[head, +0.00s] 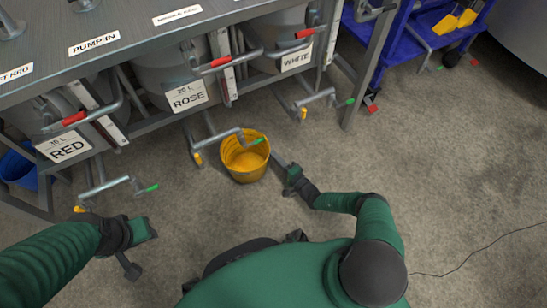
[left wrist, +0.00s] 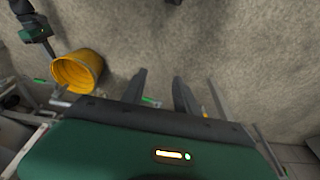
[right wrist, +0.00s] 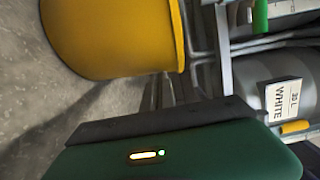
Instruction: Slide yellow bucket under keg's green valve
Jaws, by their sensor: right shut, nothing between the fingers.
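The yellow bucket (head: 244,158) stands upright on the floor below the keg labelled ROSE (head: 188,96). A pipe there carries a green valve handle (head: 258,142), which overlaps the bucket's right rim in the head view; I cannot tell its height above the bucket. My right gripper (head: 277,158) is shut and empty, low at the bucket's right side; I cannot tell whether it touches. The bucket's side fills the top of the right wrist view (right wrist: 110,35). My left gripper (left wrist: 160,78) is open and empty, left of the bucket and away from it.
Kegs labelled RED (head: 66,148) and WHITE (head: 296,60) flank ROSE under the metal bench, with similar green-handled pipes sticking out. A blue bucket (head: 18,168) stands at far left. A blue cart (head: 415,45) is at upper right. The floor at right is clear except for a thin cable.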

